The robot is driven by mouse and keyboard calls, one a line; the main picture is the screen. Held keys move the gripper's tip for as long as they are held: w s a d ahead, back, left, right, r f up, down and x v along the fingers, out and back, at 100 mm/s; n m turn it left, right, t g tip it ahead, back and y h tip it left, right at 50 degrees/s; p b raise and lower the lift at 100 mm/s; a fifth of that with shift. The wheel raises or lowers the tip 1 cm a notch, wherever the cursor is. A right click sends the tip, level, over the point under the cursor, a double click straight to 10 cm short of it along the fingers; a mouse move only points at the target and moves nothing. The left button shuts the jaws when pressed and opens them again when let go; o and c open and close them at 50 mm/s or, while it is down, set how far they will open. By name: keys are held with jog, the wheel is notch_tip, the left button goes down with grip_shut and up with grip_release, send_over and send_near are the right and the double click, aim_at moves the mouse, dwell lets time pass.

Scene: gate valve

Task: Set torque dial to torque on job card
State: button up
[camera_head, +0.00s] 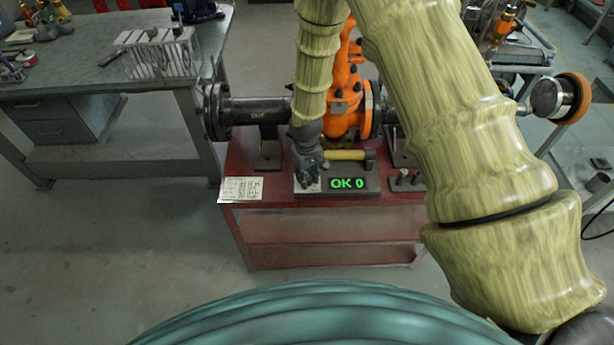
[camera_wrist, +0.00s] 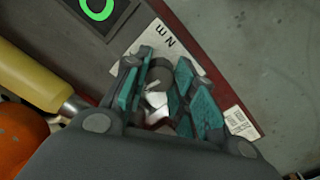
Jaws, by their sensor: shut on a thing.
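My gripper (camera_head: 308,178) reaches down to the left part of the dark tester box (camera_head: 368,188) on the red cart. In the wrist view my gripper (camera_wrist: 165,90) has its teal-padded fingers closed around a small grey dial (camera_wrist: 159,72). A pale plate marked "N m" (camera_wrist: 165,42) lies beside the dial. The dial's pointer and scale are mostly hidden by the fingers. The job card (camera_head: 243,189) lies to the left of the box; its print is too small to read.
A yellow-handled tool (camera_head: 346,155) lies behind the display. An orange valve (camera_head: 345,115) with dark flanged pipes (camera_head: 255,108) stands at the cart's back. A workbench (camera_head: 80,75) is at left; open floor lies between.

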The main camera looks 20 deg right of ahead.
aim_at(307, 179)
jog(key=n, duration=0.6)
jog(key=shift+d+n, duration=0.1)
jog(key=shift+n, duration=0.3)
dwell(0.3)
jog(key=o, duration=1.1)
jog(key=shift+c, duration=0.2)
jog(key=shift+r, duration=0.15)
notch_tip(307, 179, up, 12)
jog(key=shift+s+f, duration=0.15)
jog(key=shift+f, duration=0.1)
